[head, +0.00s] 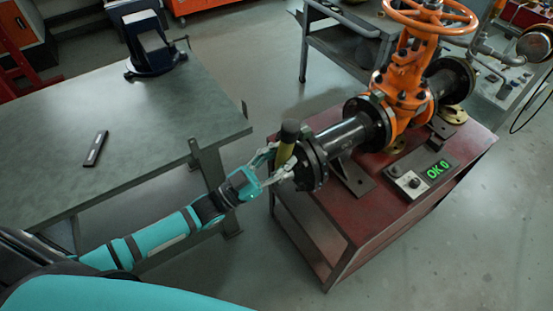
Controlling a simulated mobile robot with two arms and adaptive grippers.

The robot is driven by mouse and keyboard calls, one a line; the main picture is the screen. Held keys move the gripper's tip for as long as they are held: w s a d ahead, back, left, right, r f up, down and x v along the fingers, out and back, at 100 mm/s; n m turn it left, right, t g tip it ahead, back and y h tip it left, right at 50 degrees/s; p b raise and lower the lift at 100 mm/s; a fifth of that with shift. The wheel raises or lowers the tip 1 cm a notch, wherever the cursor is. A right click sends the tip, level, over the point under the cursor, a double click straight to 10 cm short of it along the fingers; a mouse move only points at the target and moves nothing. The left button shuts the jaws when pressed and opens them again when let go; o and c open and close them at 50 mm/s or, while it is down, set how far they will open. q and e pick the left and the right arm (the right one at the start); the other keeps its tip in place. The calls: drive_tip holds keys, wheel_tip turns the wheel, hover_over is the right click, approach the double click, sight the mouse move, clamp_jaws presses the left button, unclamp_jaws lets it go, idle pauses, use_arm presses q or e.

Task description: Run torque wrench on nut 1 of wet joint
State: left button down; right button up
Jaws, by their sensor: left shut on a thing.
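My left gripper (272,166) is shut on a yellow tool with a black top end (289,133), seemingly the torque wrench. The tool stands nearly upright, slightly tilted, right in front of the black bolted flange (313,165) at the near left end of the pipe. The gripper's fingers lie to either side of the tool. I cannot tell whether the tool touches a nut, and nut 1 cannot be picked out at this size. A second bolted flange pair (372,122) joins the pipe to the orange gate valve (403,82). My right gripper is not in view.
The pipe rests on supports on a red cart (388,215). A box with a green "OK 0" display (437,170) sits on it. A grey-green table (150,120) at left holds a dark flat device (95,148) and a dark stand (155,52). Floor at lower right is clear.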

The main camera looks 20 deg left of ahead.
use_arm(q)
drive_tip(key=shift+f+x, duration=0.2)
drive_tip(key=shift+x, duration=0.8)
drive_tip(key=shift+r, duration=0.1)
drive_tip(key=shift+w+d, duration=0.15)
drive_tip(key=shift+w, duration=0.05)
drive_tip(key=shift+w+d+b, duration=0.65)
drive_tip(key=shift+w+d, duration=0.25)
drive_tip(key=shift+w, duration=0.25)
drive_tip(key=shift+w+d, duration=0.15)
idle(1.1)
idle(0.5)
idle(0.5)
